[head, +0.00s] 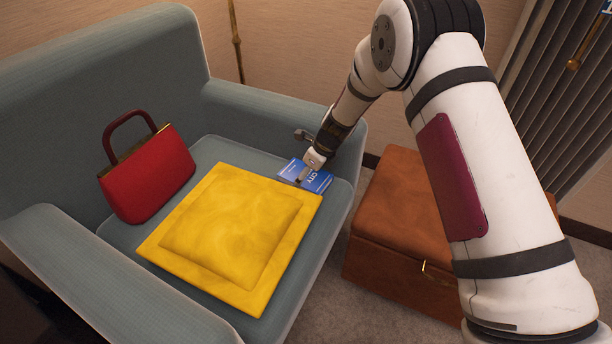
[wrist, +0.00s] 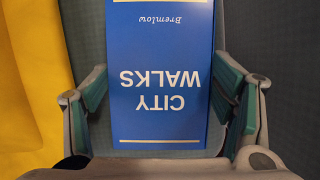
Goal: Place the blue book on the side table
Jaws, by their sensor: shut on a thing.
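The blue book (head: 319,183) lies at the right side of the armchair seat, beside the yellow cushion and near the right armrest. In the wrist view the book (wrist: 160,55) fills the middle, with "CITY WALKS" and "Bremlow" upside down on its cover. My gripper (head: 306,172) reaches down over the armrest and is shut on the book, with one finger at each long side. The gripper hides part of the book in the head view. No piece is plainly a side table; a brown leather chest (head: 400,212) with a brass clasp stands right of the armchair.
The grey-blue armchair (head: 90,75) has a red handbag (head: 152,178) and a yellow cushion (head: 232,235) on its seat. The right armrest (head: 285,108) rises close to my gripper. A dark slatted panel (head: 560,95) stands at the right. Carpet shows between armchair and chest.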

